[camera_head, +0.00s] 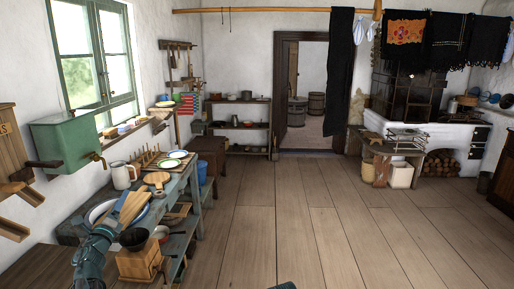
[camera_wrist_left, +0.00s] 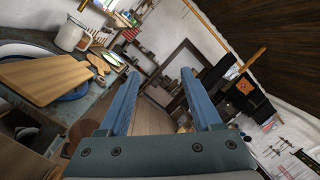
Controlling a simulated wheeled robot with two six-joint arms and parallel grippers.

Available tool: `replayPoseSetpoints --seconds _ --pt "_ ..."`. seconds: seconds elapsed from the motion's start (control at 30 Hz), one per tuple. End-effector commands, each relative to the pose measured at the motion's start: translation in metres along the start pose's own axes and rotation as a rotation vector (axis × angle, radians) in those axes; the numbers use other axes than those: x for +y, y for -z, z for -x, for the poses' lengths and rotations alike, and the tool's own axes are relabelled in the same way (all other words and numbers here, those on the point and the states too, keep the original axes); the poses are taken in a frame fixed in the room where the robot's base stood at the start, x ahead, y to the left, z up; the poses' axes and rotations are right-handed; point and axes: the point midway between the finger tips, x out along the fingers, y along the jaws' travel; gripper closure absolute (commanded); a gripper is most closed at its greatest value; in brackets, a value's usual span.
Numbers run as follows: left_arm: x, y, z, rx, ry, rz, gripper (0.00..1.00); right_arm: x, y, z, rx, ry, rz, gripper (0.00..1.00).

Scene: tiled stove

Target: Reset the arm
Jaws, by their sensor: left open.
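My left arm comes in from the lower left in the head view, with its blue-grey gripper (camera_head: 101,236) at the near end of the blue-grey side table. In the left wrist view the left gripper (camera_wrist_left: 160,73) has its two fingers spread apart with nothing between them. The wooden board (camera_wrist_left: 44,78) lies to the left of the fingers, apart from them; it also shows in the head view (camera_head: 131,207), over a basin.
The side table (camera_head: 183,192) along the left wall holds a white jug (camera_head: 121,176), plates (camera_head: 172,163) and a round board (camera_head: 157,178). A wooden grinder-like box (camera_head: 138,264) stands near my arm. The plank floor (camera_head: 300,225) is open to the right.

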Motion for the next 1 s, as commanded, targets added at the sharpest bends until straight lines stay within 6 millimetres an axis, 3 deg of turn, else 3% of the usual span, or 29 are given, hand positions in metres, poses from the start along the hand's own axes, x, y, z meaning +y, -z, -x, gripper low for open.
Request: replayPoseSetpoints --seconds 0.03,0.17,0.37,0.47,0.57,0.7,0.83,1.0 --pt "-0.015 0.014 -0.004 -0.028 -0.049 0.107 0.35 0.001 0.0 0.007 0.0 0.0 0.0 1.0" --pt "-0.025 0.051 -0.006 -0.109 -0.217 0.41 0.35 0.002 -0.001 0.016 0.0 0.0 0.0 1.0" --pt "-0.037 0.138 0.025 -0.2 -0.538 0.847 0.35 0.003 -0.002 0.03 0.0 0.0 0.0 1.0" --pt "-0.046 0.191 0.058 -0.238 -0.733 1.032 0.35 0.004 -0.002 0.037 0.0 0.0 0.0 1.0" --pt "-0.061 0.245 0.102 -0.276 -0.951 1.179 0.35 0.004 -0.003 0.044 0.0 0.0 0.0 1.0" --pt "-0.089 0.309 0.176 -0.331 -1.26 1.296 0.35 0.005 -0.003 0.052 0.0 0.0 0.0 1.0" --pt "-0.119 0.35 0.246 -0.388 -1.524 1.316 0.35 0.006 -0.003 0.058 0.0 0.0 0.0 1.0" --pt "-0.151 0.374 0.32 -0.457 -1.775 1.264 0.35 0.006 -0.004 0.064 0.0 0.0 0.0 1.0"
